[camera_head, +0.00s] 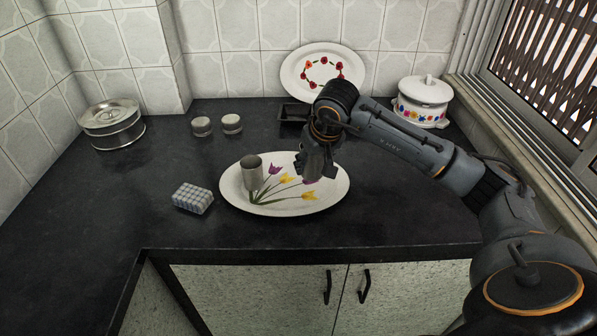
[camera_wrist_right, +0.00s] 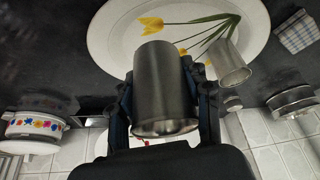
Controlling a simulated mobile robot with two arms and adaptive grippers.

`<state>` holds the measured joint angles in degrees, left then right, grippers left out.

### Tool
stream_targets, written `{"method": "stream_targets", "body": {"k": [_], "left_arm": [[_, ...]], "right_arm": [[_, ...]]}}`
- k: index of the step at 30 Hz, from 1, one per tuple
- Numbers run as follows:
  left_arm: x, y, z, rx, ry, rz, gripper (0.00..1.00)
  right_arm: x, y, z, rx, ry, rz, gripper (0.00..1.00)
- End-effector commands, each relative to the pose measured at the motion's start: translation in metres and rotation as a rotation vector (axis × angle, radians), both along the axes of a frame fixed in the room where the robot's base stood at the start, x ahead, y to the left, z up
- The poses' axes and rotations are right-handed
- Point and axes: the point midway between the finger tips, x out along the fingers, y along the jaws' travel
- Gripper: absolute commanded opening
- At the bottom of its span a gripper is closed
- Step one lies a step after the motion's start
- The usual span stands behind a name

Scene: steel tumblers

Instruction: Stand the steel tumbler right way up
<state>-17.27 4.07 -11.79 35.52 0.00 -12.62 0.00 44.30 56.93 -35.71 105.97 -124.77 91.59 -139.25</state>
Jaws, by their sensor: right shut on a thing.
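My right gripper (camera_head: 312,166) is over the right part of the white oval tulip plate (camera_head: 236,199). In the right wrist view its fingers (camera_wrist_right: 163,105) are shut on a steel tumbler (camera_wrist_right: 163,85), one on each side. The held tumbler's wider, rimmed end points to the bottom of that view; whether it touches the plate I cannot tell. In the head view the gripper largely hides it. A second steel tumbler (camera_head: 252,172) stands mouth up on the plate's left part; it also shows in the wrist view (camera_wrist_right: 231,66). My left gripper is not in view.
A checked block (camera_head: 193,198) lies left of the plate. Two small jars (camera_head: 216,125), a round steel tin (camera_head: 112,125), a dark tray (camera_head: 293,113), a flowered pot (camera_head: 423,103) and a plate leaning on the wall (camera_head: 295,68) stand behind.

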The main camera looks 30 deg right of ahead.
Motion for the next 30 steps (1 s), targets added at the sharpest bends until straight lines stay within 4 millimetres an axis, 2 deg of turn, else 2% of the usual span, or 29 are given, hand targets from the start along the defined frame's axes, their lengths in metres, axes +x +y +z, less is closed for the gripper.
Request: {"method": "stream_targets", "body": {"k": [2,3,6,10,17,24,30], "left_arm": [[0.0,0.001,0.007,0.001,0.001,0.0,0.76],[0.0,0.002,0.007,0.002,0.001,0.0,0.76],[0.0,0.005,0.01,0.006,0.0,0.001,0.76],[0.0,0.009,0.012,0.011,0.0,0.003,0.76],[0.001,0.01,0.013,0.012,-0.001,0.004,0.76],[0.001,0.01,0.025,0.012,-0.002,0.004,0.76],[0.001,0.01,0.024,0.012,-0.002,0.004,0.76]], "right_arm": [[0.018,-0.005,-0.007,0.005,0.003,-0.003,0.12],[0.024,-0.007,-0.017,0.006,0.004,-0.001,0.12],[0.038,-0.012,-0.036,0.005,0.004,-0.003,0.12],[0.052,-0.017,-0.052,0.003,-0.001,-0.001,0.12],[0.062,-0.02,-0.066,0.002,0.0,0.0,0.12],[0.062,-0.02,-0.095,0.002,0.002,0.001,0.12],[0.063,-0.021,-0.097,0.0,-0.002,0.001,0.12]]}}
